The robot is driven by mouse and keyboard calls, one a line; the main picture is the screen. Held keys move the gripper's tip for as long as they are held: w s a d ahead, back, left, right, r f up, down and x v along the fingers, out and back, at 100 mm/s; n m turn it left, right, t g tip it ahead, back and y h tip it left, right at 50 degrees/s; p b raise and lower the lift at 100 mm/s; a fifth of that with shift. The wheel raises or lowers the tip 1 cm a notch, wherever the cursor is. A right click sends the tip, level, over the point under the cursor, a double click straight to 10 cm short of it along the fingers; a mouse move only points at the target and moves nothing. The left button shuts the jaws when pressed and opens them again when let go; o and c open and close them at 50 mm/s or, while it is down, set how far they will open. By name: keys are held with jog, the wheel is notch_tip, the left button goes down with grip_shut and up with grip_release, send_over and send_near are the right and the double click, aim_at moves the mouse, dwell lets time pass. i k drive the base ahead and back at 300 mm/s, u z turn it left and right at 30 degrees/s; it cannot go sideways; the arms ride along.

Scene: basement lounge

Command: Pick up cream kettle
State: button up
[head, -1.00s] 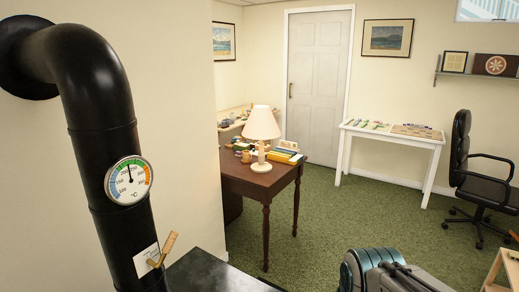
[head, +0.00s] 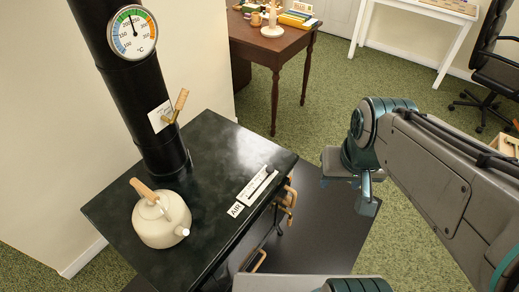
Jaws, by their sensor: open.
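The cream kettle (head: 162,222) stands upright on the left front part of the black stove top (head: 215,150). It has a light wooden handle tilted up to the left and a short spout toward the lower right. My gripper (head: 368,192) is at the right, beyond the stove's right edge and well apart from the kettle. Its jaws point downward, open, with nothing seen between them.
A black stovepipe (head: 145,115) with a dial rises behind the kettle. White labels (head: 255,187) lie near the stove's right edge, with brass handles (head: 287,200) below. A brown table (head: 270,45) stands at the back. Green carpet lies open to the right.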

aim_at(161, 218)
jog(key=u, duration=1.8)
